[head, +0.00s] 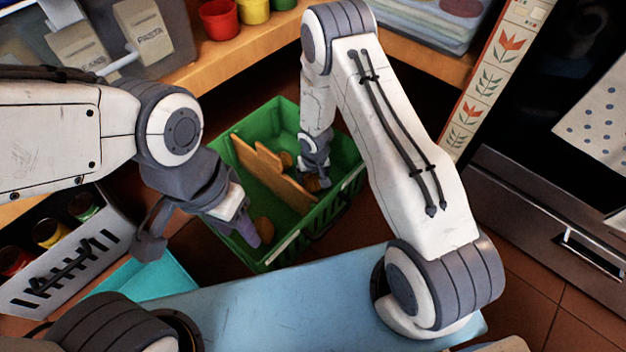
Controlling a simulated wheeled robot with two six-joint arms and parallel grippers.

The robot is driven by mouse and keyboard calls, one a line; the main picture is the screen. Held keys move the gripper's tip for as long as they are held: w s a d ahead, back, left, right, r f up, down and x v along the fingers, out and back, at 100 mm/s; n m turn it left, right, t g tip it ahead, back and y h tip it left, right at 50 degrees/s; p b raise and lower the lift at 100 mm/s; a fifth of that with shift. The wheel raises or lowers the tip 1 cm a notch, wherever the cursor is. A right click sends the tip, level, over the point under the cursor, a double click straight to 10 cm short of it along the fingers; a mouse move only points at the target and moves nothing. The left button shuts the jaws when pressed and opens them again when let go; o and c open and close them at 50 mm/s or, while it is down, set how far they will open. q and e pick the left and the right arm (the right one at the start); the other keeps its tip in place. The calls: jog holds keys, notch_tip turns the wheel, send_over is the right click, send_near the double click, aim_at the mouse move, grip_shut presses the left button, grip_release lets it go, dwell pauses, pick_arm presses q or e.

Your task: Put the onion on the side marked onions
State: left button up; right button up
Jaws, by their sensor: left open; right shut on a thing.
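A green crate (352,187) stands on the floor, split by a wooden divider (262,170). My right gripper (316,180) reaches into the compartment right of the divider and is shut on a small brown round thing, likely the onion (325,182), mostly hidden by the fingers. Another brown round thing (287,159) lies in that compartment near the divider. A brown one (264,229) lies in the left compartment. I cannot read any marking on the crate's sides.
A light blue surface (270,300) lies in front of the crate. A white box with jars (85,245) and a teal tray (150,285) are at the left. A wooden shelf with coloured pots (218,18) is behind; a dark oven (560,215) is at the right.

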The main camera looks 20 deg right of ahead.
aim_at(314, 183)
jog(key=o, duration=1.3)
jog(key=shift+f, duration=0.1)
jog(key=r+p, duration=0.2)
jog(key=r, duration=0.2)
jog(key=s+r+p, duration=0.1)
jog(key=r+p, duration=0.2)
jog(key=r, duration=0.1)
jog(key=r+p, duration=0.3)
jog(key=r, duration=0.1)
jog(key=shift+s+r, duration=0.15)
jog(key=shift+s, duration=0.05)
